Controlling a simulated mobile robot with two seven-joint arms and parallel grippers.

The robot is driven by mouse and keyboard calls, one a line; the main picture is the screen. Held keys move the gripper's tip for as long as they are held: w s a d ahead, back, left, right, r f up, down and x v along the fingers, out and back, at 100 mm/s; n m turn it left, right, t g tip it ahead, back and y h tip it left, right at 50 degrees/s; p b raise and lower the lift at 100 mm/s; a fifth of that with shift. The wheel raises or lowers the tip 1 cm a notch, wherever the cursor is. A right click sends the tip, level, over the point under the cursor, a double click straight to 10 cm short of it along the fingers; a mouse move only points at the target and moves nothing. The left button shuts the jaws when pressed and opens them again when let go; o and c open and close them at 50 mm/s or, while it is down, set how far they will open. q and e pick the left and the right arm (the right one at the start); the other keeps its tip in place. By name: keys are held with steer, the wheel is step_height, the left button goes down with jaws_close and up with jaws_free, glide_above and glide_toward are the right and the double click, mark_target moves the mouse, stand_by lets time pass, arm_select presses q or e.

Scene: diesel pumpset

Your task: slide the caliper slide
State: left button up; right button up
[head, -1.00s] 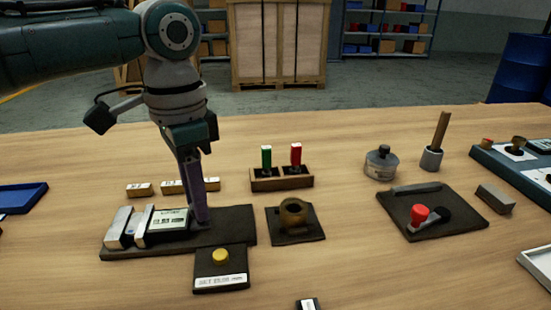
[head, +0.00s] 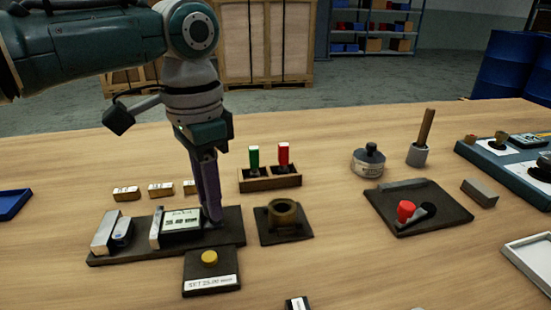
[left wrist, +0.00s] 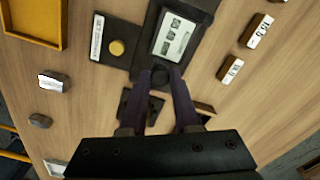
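The caliper slide (head: 182,222) carries a display and a silver jaw and sits on a dark base (head: 140,251). A silver fixed jaw (head: 106,232) stands at the base's left end, with a clear gap between it and the slide's jaw. My left gripper (head: 213,216) points down at the slide's right end. The display digits are too blurred to read surely. My right gripper is not in view.
A plate with a yellow button (head: 209,257) and a "SET 25.00 mm" label lies in front of the base. A brass ring on a dark plate (head: 284,238) is just to the right. Several small blocks (head: 161,190) and a holder with green and red handles (head: 270,182) stand behind.

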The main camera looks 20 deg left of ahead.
arm_select(q)
steer(key=o, duration=0.4)
step_height(320, 180, up, 10)
steer(key=shift+p, duration=0.75)
steer(key=shift+f, duration=0.1)
